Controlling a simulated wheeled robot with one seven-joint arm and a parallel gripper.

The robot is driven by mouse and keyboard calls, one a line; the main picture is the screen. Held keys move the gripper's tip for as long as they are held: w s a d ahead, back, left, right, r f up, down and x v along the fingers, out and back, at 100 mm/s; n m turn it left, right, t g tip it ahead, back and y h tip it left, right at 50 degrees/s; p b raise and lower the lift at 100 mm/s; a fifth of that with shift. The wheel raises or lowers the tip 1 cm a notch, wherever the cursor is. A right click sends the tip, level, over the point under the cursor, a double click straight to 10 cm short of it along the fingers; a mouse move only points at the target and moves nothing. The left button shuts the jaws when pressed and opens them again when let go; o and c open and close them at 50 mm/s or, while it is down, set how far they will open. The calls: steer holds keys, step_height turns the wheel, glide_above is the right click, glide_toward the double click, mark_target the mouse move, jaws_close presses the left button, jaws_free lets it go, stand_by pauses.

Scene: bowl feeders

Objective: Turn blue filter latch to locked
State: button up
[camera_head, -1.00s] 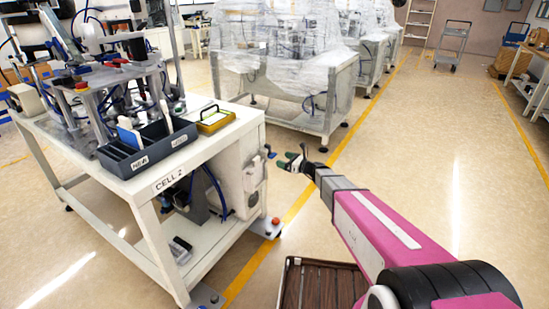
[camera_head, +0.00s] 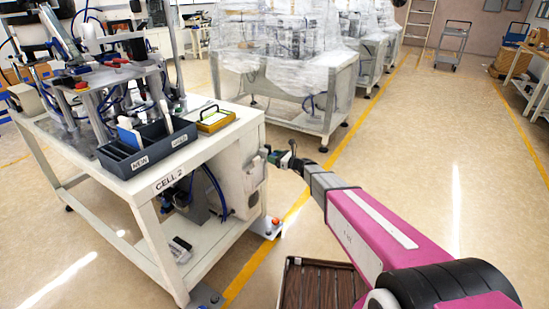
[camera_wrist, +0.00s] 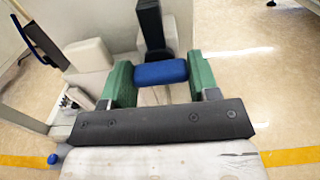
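The blue latch (camera_wrist: 160,72) sits between the two green fingers of my gripper (camera_wrist: 162,80) in the wrist view. It spans nearly the whole gap between them; whether both fingers press on it I cannot tell. In the head view my gripper (camera_head: 284,158) is at the right end of the white CELL 2 bench, up against the pale filter housing (camera_head: 254,176). There my gripper and wrist hide most of the latch. The latch's locked and unlocked marks are not readable.
The CELL 2 bench (camera_head: 215,160) carries a dark divided bin (camera_head: 128,160) and a yellow tray (camera_head: 215,119). A brown slatted crate (camera_head: 318,284) stands on the floor near my arm. A plastic-wrapped machine (camera_head: 290,60) is behind. The floor to the right is clear.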

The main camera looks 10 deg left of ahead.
steer(key=shift+n, duration=0.3)
steer(key=n, duration=0.3)
steer(key=shift+n, duration=0.4)
steer(key=n, duration=1.3)
steer(key=shift+n, duration=0.3)
steer(key=o, duration=0.9)
steer(key=shift+o, duration=0.2)
